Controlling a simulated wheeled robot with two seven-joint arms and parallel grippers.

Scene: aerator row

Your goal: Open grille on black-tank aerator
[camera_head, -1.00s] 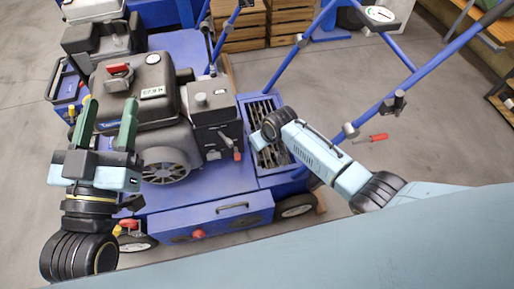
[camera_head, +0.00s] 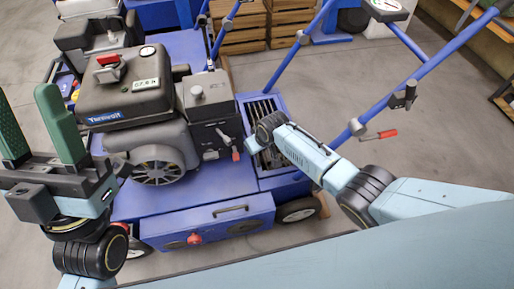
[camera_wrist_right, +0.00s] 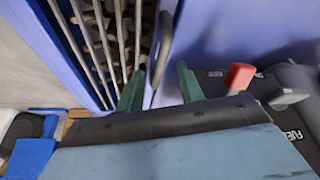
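The aerator with the black tank (camera_head: 125,88) stands in front of me on its blue deck. Its barred grille (camera_head: 268,125) lies to the right of the engine, partly hidden by my right arm. In the right wrist view, the grille bars (camera_wrist_right: 97,45) fill the upper left, with a curved grey handle (camera_wrist_right: 161,50) on the blue panel beside them. My right gripper (camera_wrist_right: 158,88) has its green fingers apart, one on each side of the handle's lower end; contact cannot be told. My left gripper (camera_head: 35,105) is open and empty, left of the engine.
A second aerator (camera_head: 92,35) stands close behind on the left. Blue push-handle tubes (camera_head: 385,103) with a red lever (camera_head: 379,135) rise at the right. A red-handled lever (camera_wrist_right: 240,76) is near my right gripper. Wooden crates (camera_head: 238,27) stand at the back.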

